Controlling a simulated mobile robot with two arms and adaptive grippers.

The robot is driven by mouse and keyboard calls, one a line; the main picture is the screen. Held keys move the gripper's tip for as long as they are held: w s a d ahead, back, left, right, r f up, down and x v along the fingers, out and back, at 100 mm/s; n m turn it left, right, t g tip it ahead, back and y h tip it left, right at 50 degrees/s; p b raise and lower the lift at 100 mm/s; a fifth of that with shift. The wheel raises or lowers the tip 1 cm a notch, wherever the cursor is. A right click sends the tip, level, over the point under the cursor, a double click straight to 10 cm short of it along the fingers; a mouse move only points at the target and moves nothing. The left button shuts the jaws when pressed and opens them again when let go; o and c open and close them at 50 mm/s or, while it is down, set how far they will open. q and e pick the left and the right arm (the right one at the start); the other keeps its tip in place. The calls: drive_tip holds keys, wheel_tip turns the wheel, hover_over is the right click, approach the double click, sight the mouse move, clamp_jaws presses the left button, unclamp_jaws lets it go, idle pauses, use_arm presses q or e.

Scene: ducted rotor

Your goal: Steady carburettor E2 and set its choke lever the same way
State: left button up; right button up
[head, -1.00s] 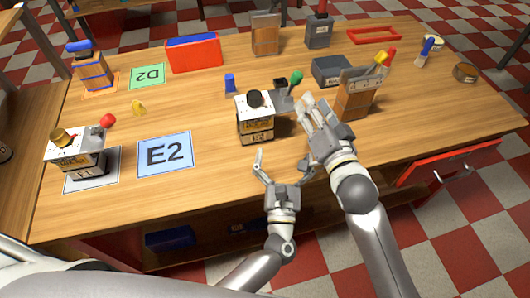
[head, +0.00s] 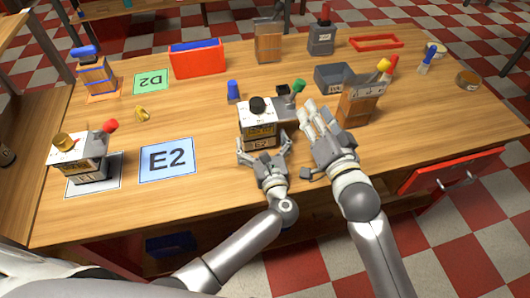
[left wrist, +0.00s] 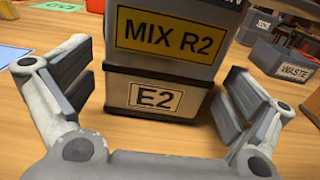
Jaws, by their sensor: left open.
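Carburettor E2 (head: 258,128) stands upright at mid-table with a black cap on top. A choke lever with a green knob (head: 298,87) sticks out to its right, tilted up. Its E2 and MIX R2 labels face me in the left wrist view (left wrist: 157,98). My left gripper (head: 264,148) is open at its near side, one finger to each side; gaps show between fingers and body. My right gripper (head: 316,112) is just right of the lever, apparently apart from it; its jaw opening is unclear. Another carburettor (head: 79,158) at left has a red-knobbed lever (head: 110,126) pointing up and right.
A blue E2 mat (head: 170,175) lies bare left of carburettor E2. A wooden block holding tools (head: 358,105) stands close to my right gripper. A grey bin (head: 334,77) and a blue bottle (head: 233,91) are behind.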

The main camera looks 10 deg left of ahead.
use_arm(q)
drive_tip(key=shift+x, duration=1.85)
drive_tip(key=shift+c, duration=0.4)
drive_tip(key=c, duration=1)
